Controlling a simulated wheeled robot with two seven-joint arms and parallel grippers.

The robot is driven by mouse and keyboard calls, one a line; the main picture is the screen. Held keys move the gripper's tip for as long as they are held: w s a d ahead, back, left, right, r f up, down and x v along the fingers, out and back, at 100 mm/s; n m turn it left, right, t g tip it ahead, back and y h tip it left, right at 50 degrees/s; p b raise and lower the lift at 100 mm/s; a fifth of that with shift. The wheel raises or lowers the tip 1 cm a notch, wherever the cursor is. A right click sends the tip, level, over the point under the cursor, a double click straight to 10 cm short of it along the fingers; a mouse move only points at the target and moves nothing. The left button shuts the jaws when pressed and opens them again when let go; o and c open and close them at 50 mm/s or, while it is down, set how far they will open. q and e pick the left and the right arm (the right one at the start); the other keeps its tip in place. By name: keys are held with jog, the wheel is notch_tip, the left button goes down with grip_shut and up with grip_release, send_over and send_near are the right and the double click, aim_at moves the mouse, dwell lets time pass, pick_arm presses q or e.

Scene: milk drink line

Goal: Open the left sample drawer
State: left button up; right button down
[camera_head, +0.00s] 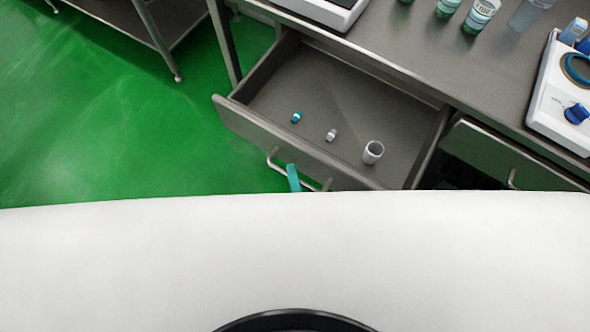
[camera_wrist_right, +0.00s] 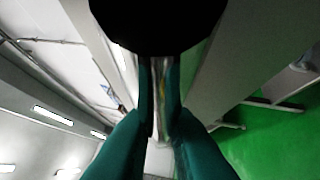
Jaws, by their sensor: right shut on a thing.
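The left sample drawer (camera_head: 330,90) is pulled out from under the steel table in the head view. Inside lie a small teal-capped item (camera_head: 296,117), a small white item (camera_head: 331,135) and an upright white cup (camera_head: 373,152). The drawer's bar handle (camera_head: 272,157) is on its front face. My right gripper (camera_head: 293,178) shows as a teal fingertip at the handle. In the right wrist view, its teal fingers (camera_wrist_right: 160,110) are shut on a metal bar, which appears to be the handle. My white body hides the rest of the arm. My left gripper is not visible.
A second drawer (camera_head: 515,150) at the right is slightly ajar. The steel tabletop (camera_head: 420,40) carries several bottles (camera_head: 480,15) and a white device with a blue knob (camera_head: 576,113). A steel rack (camera_head: 150,30) stands at the upper left. Green floor (camera_head: 90,130) is clear at the left.

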jog(key=c, duration=1.5)
grip_release()
jog(key=shift+o, duration=0.2)
jog(key=b+v, duration=0.2)
jog(key=v, duration=1)
